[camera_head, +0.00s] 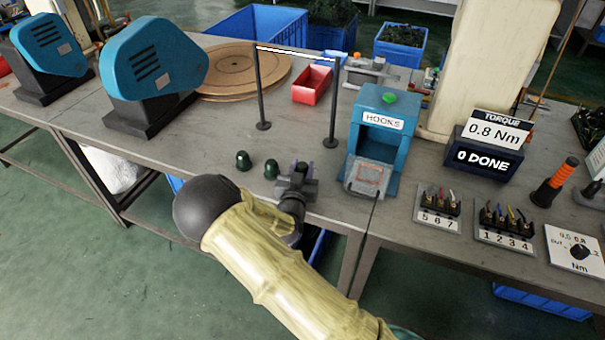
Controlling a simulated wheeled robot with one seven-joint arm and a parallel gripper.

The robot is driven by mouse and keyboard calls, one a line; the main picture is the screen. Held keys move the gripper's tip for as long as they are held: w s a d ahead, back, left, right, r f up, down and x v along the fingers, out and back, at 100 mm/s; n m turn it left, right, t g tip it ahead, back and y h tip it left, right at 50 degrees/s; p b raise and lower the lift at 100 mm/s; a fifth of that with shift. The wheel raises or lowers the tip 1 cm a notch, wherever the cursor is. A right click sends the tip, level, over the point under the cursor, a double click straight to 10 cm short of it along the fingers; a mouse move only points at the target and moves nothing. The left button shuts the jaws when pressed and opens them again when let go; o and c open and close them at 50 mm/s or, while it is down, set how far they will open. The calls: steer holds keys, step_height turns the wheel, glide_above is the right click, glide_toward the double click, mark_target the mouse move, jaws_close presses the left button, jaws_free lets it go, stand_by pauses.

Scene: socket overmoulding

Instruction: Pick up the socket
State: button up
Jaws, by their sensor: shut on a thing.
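Two dark green, dome-shaped sockets stand upright on the workbench, a left one (243,160) and a right one (271,169). My gripper (298,176) is low over the bench, just right of the right socket and apart from it. Its fingers are shut on a small dark thing, which appears to be another socket. The fingers and wrist hide most of it, and I cannot tell whether it still touches the bench.
A blue box marked HOOKS (383,140) stands close right of my gripper. A thin dark frame (334,105) rises behind it, with a red bin (311,86) beyond. Blue machines (155,60) stand at left. Terminal blocks (438,205) and a torque display (488,150) are at right.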

step_height(320, 180, up, 8)
steer(key=shift+f, duration=0.2)
stand_by(0.8)
